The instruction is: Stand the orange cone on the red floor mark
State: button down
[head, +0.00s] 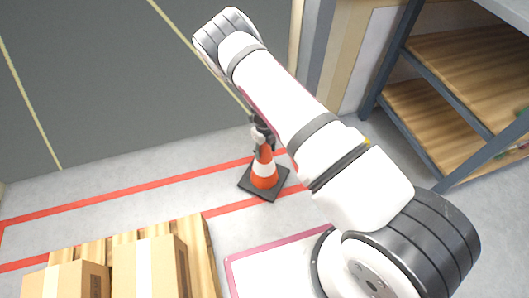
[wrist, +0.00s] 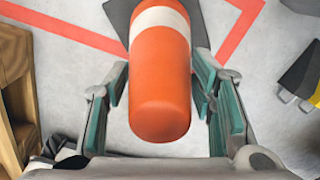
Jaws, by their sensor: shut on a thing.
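The orange cone (head: 264,181) has a white band and a dark square base, and looks upright in the head view. My gripper (head: 262,138) is shut on its top from above. In the wrist view the cone (wrist: 160,85) lies between the two teal finger pads (wrist: 160,100), its top towards me and part of its dark base showing beyond. Red floor lines (head: 150,186) run past the cone on both sides in the head view, with the base between or over them. I cannot tell whether the base touches the floor.
A wooden pallet (head: 204,250) with cardboard boxes (head: 150,268) stands at the lower left. A shelf rack with wooden boards (head: 455,62) stands at the right. A dark object with a yellow stripe (wrist: 302,75) is at the right in the wrist view. Floor left of the cone is clear.

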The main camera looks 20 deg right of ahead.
jog(key=shift+f, duration=0.55)
jog(key=c, duration=0.7)
grip_release()
jog(key=shift+r, duration=0.1)
notch_tip(320, 180, up, 12)
jog(key=p, duration=0.4)
jog(key=shift+p, duration=0.35)
